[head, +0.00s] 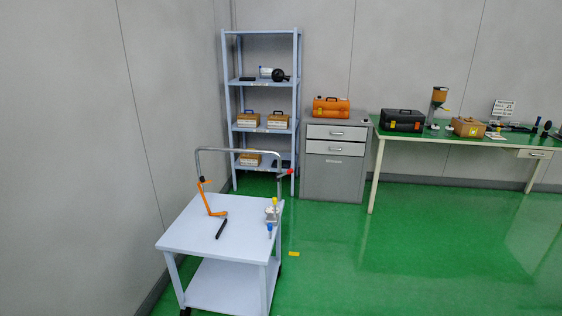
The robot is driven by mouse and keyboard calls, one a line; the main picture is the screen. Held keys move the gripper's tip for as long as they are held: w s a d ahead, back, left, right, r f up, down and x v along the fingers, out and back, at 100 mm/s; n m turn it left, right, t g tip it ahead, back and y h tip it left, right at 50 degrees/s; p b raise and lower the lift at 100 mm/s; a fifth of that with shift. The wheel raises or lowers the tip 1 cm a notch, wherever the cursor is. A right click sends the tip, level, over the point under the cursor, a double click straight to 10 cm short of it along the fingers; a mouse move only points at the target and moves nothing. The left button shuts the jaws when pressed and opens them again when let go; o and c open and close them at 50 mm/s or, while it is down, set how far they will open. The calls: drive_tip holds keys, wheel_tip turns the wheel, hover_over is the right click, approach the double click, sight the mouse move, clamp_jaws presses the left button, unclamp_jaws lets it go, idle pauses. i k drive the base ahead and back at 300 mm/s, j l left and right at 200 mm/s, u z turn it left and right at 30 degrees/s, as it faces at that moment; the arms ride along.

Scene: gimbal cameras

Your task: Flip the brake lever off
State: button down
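A pale blue two-shelf cart (185,235) with a grey tube handle (235,150) stands on the floor at lower left. A small lever with a red tip (290,171) sticks out to the right near the handle's right post; it looks like the brake lever. It is too small to tell its exact position. My gripper is not in view.
On the cart top lie an orange bent piece (211,203), a black rod (221,229) and a small fitting with a yellow top (272,211). A shelf rack (298,90), grey cabinet (335,180) and green-topped table (460,139) stand behind. Green floor (420,260) is clear at right.

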sight(290, 171)
drive_tip(key=i+l+u, duration=0.1)
drive_tip(key=i, duration=1.65)
drive_tip(key=i+l+u, duration=0.1)
drive_tip(key=i, duration=0.3)
drive_tip(key=i+l+u, duration=0.1)
drive_tip(key=i+l, duration=0.2)
